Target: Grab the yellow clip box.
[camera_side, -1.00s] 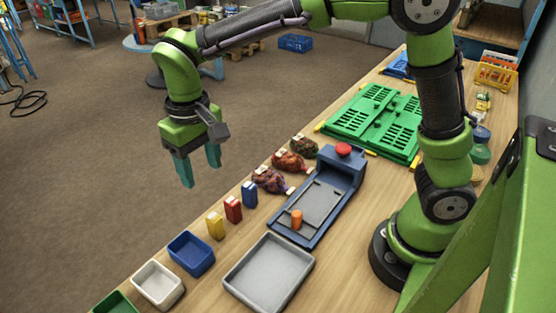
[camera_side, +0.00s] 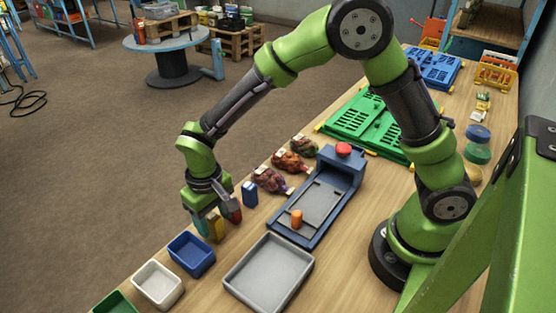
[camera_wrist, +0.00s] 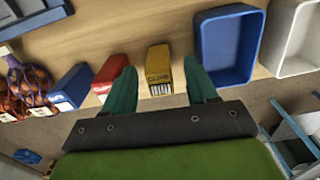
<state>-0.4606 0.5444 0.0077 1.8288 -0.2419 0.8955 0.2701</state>
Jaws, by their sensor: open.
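The yellow clip box (camera_side: 216,227) stands on the wooden table between the red box and the blue tray. In the wrist view the yellow clip box (camera_wrist: 158,70) lies between my two fingertips. My gripper (camera_side: 208,225) is low beside it, and its teal fingers partly cover the box in the side view. In the wrist view my gripper (camera_wrist: 161,85) is open, with one finger on each side of the box. A gap shows between the box and each finger there.
The red box (camera_wrist: 110,75) is close beside the left finger, and the blue tray (camera_wrist: 228,45) is close to the right finger. A blue box (camera_side: 250,194) stands behind the red one. A white tray (camera_side: 158,285) and a large grey tray (camera_side: 268,273) are nearby.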

